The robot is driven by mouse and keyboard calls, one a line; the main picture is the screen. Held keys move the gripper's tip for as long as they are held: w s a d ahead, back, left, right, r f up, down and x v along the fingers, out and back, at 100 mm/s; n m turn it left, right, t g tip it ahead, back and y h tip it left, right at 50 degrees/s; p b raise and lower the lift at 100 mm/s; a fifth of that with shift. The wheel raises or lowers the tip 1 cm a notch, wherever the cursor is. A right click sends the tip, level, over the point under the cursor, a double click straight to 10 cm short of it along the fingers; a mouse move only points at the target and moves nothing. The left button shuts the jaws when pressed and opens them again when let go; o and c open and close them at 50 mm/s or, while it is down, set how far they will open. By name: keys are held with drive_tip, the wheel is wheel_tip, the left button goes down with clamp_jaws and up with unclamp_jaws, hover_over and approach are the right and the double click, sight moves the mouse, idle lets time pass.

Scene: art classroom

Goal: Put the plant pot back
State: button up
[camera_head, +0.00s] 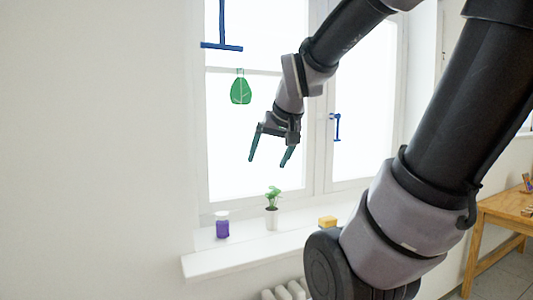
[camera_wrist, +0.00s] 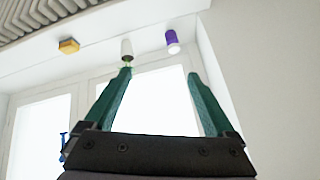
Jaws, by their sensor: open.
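The plant pot (camera_head: 271,218), a small white pot with a green leafy plant, stands upright on the white window sill (camera_head: 230,258). It also shows in the wrist view (camera_wrist: 126,47), upside down there, just beyond the tip of the left finger. My gripper (camera_head: 268,162) is open and empty, above the plant and apart from it, with its fingers pointing down. In the wrist view my gripper (camera_wrist: 163,92) has its two green fingers wide apart with nothing between them.
A purple jar with a white top (camera_head: 222,225) stands left of the pot. A yellow block (camera_head: 327,222) lies to its right. A green ornament (camera_head: 241,88) hangs at the window. A radiator (camera_head: 287,291) is below the sill. A wooden table (camera_head: 505,208) stands at right.

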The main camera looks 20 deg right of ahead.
drive_tip(key=s+a+r+y, duration=0.2)
drive_tip(key=s+a, duration=0.1)
drive_tip(key=s, duration=0.3)
drive_tip(key=shift+a+m+g, duration=0.2)
drive_tip(key=shift+m+g, duration=0.1)
idle(0.8)
